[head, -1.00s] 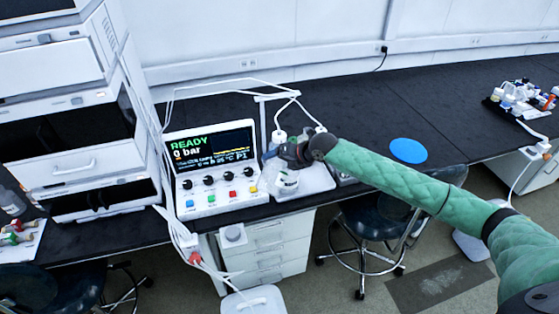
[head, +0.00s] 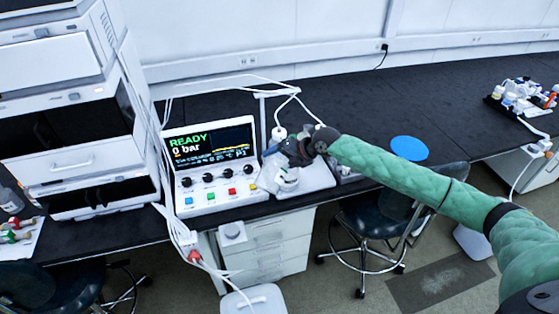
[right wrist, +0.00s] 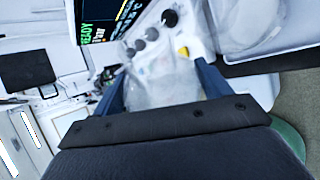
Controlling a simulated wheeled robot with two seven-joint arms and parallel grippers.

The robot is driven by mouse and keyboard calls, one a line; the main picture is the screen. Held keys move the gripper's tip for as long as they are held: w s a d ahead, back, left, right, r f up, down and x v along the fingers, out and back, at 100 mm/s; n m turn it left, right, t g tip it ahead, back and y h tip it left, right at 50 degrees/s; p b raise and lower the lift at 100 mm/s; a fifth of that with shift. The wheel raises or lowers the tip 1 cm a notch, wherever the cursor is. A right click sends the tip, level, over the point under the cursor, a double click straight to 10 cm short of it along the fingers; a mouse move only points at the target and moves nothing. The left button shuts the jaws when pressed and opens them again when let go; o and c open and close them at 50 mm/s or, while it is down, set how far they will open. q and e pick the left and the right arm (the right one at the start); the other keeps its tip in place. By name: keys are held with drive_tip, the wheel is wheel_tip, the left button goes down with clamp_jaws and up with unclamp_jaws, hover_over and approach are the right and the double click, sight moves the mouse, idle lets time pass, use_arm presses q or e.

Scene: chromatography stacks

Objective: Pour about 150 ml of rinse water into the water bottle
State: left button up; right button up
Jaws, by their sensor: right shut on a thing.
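My right gripper (head: 277,156) is shut on a clear, whitish vessel (head: 270,173) just right of the control box. In the right wrist view the vessel (right wrist: 165,86) sits between the two blue-grey fingers; its water level cannot be made out. The held vessel is tilted close above a clear bottle with a pale label (head: 288,186), which stands on a white tray (head: 318,178). The vessel and gripper partly hide this bottle, and I cannot tell whether they touch or whether water is flowing. My left gripper is out of view.
The control box (head: 213,178) shows READY and 0 bar. A white-capped bottle (head: 279,133) with tubing stands behind the gripper. The instrument stack (head: 70,130) is at left. A blue disc (head: 409,148) lies on the dark bench, which is largely clear beyond it.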

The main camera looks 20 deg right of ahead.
idle(0.4)
drive_tip(key=shift+b, duration=0.45)
drive_tip(key=shift+m+y, duration=0.3)
drive_tip(key=shift+g, duration=0.3)
drive_tip(key=shift+b, duration=0.55)
drive_tip(key=shift+w+y+b, duration=0.1)
drive_tip(key=shift+y+b, duration=0.2)
drive_tip(key=shift+b, duration=0.05)
drive_tip(key=shift+m+g, duration=0.3)
